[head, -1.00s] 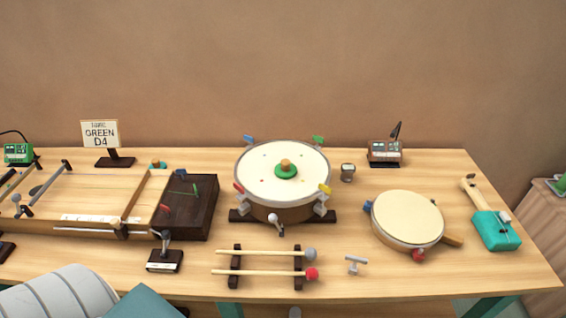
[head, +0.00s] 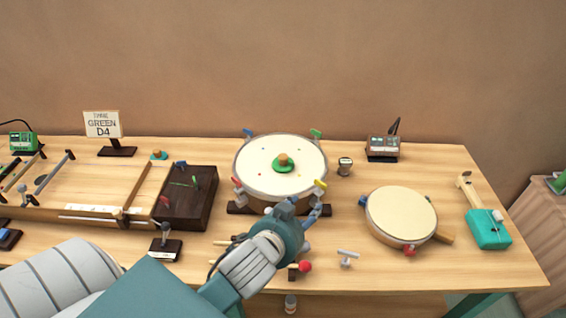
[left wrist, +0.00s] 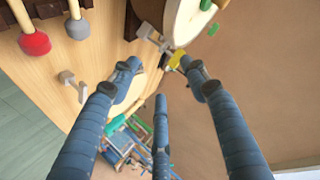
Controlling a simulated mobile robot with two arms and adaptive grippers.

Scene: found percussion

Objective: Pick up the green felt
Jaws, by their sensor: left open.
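The green felt (head: 279,169) is a round green disc with a wooden knob on top. It rests near the middle of the pale head of the large drum (head: 258,180). My left gripper (head: 303,212) is open and empty at the drum's front edge, in front of the felt and apart from it. In the left wrist view my left gripper (left wrist: 162,72) shows its fingers spread, with the drum's side at the top. I cannot clearly make out the felt in that view. My right gripper is not in view.
A smaller drum (head: 401,213) lies at right. Coloured tuning keys, such as the yellow one (head: 320,185), stick up around the large drum's rim. A dark wooden box (head: 200,205) stands at left. A small cup (head: 345,166) stands right of the drum. Mallets lie partly under my left arm.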

